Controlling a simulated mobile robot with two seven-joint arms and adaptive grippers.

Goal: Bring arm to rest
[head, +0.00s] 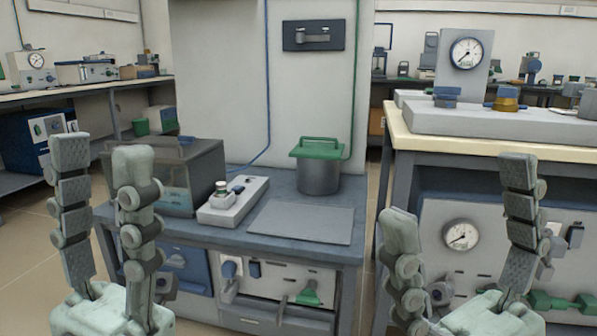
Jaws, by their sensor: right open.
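My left gripper (101,148) stands at the left of the head view with its fingers pointing up. Its two fingers are apart, with a visible gap and nothing between them. My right gripper (457,187) stands at the lower right, fingers also pointing up. It is wide open and empty. Both grippers are in front of the benches from this view. They hide part of the bench fronts. Whether either finger touches anything behind it cannot be told, but no contact shows.
A grey bench (330,190) in the middle carries a pot with a green lid (318,170), a flat grey plate (300,222), a small white device (232,203) and a glass-sided box (195,175). A pale-topped bench (480,148) with a dial gauge (466,53) stands right.

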